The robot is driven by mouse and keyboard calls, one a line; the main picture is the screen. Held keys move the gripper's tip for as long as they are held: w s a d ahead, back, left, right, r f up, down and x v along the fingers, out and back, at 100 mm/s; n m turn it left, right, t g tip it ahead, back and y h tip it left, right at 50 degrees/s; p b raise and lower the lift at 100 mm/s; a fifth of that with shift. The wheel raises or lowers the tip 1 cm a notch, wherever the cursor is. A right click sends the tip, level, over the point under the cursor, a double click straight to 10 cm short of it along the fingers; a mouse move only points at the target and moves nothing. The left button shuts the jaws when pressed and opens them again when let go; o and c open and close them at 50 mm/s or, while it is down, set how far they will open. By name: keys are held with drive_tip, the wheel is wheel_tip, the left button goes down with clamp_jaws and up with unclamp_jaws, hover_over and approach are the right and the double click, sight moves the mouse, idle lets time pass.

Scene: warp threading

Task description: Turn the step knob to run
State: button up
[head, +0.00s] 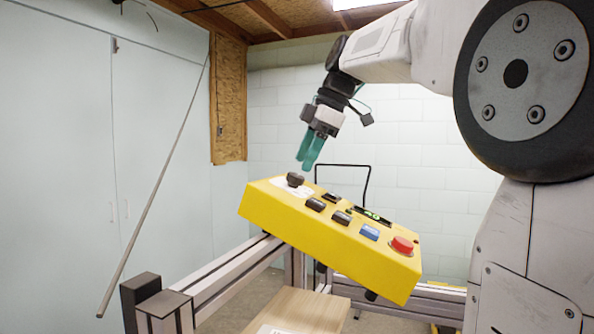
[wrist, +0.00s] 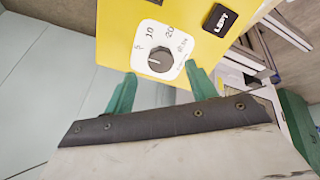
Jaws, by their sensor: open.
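The step knob (wrist: 160,61) is a dark round knob on a white dial plate (wrist: 148,76) marked 5, 10, 20 and a smaller label on the right, hard to read. A faint light mark shows on the knob's left side; its exact setting is hard to tell. In the head view the knob (head: 295,179) stands at the left end of the yellow control box (head: 320,237). My gripper (head: 306,166), with green fingers, hangs just above the knob. In the wrist view its open fingertips (wrist: 161,72) lie either side of the knob's lower part, apart from it and empty.
The box also carries black buttons (head: 316,204), a blue button (head: 369,232), a red button (head: 402,244) and a small lit display (head: 372,214). A black LEFT button (wrist: 220,20) is near the dial. A metal frame (head: 225,275) is below; a thin rod (head: 160,178) leans left.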

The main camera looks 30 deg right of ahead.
sight(297, 175)
drive_tip(key=shift+x, duration=1.95)
drive_tip(key=c, duration=1)
